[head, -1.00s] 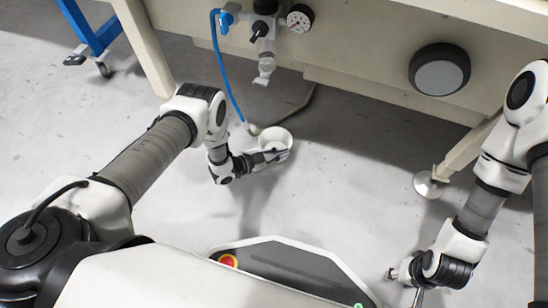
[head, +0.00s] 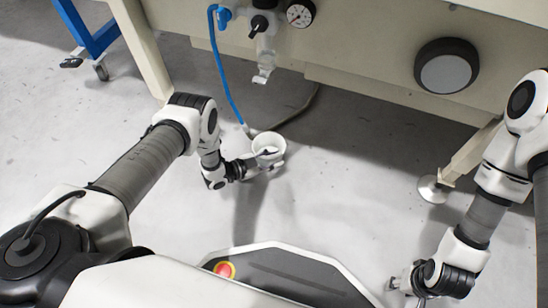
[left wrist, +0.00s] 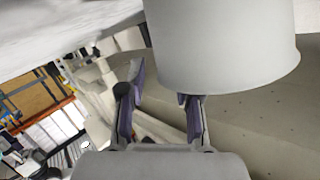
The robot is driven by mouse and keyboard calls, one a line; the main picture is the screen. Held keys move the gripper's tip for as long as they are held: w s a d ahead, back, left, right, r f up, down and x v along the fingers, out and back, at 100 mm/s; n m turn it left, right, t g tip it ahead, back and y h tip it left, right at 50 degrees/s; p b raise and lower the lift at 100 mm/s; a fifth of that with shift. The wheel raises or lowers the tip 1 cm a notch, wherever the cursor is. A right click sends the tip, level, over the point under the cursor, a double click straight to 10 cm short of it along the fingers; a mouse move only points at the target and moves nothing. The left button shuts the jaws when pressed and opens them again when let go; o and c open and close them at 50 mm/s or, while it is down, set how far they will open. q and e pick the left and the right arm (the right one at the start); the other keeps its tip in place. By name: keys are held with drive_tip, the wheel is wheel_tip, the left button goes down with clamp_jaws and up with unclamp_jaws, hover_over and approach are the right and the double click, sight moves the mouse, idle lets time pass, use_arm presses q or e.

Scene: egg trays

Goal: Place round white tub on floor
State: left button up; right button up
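The round white tub (head: 276,139) is below the bench front, at the end of my left arm in the head view. Its open top faces up and it looks roughly upright; I cannot tell whether its base touches the floor. In the left wrist view the tub (left wrist: 225,45) fills the upper right. My left gripper (head: 266,161) is at its near side, its fingers parted. In the left wrist view one finger is left of the tub and the other passes behind its lower edge. My right gripper (head: 392,284) is at the lower right, away from the tub; its fingers are unclear.
A beige bench (head: 365,85) with a gauge (head: 299,13) and round dark fitting (head: 446,67) stands behind. A blue hose (head: 226,80) hangs close behind the tub. A bench foot (head: 432,189) stands at right. The floor (head: 335,205) between is clear.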

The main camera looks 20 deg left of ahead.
use_arm(q)
drive_tip(key=p+v, duration=0.5)
drive_tip(key=v, duration=0.6)
drive_tip(key=s+r+n+g+y, duration=0.5)
drive_tip(key=s+r+n, duration=0.1)
drive_tip(key=s, duration=0.5)
drive_tip(key=s+r+n+g+y, duration=0.5)
drive_tip(key=s+n+g, duration=0.1)
drive_tip(key=s, duration=0.6)
drive_tip(key=shift+a+r+n+y, duration=0.3)
drive_tip(key=shift+r+n, duration=0.05)
drive_tip(key=shift+n, duration=0.35)
use_arm(e)
wheel_tip(320, 180, up, 5)
drive_tip(key=shift+s+r, duration=0.1)
use_arm(q)
wheel_tip(320, 180, up, 43)
drive_tip(key=p, duration=4.2)
drive_tip(key=shift+f+p, duration=0.25)
drive_tip(key=shift+p, duration=0.05)
use_arm(e)
wheel_tip(320, 180, up, 42)
drive_tip(key=shift+r, duration=0.25)
use_arm(q)
drive_tip(key=shift+w, duration=0.1)
use_arm(e)
drive_tip(key=shift+o, duration=0.2)
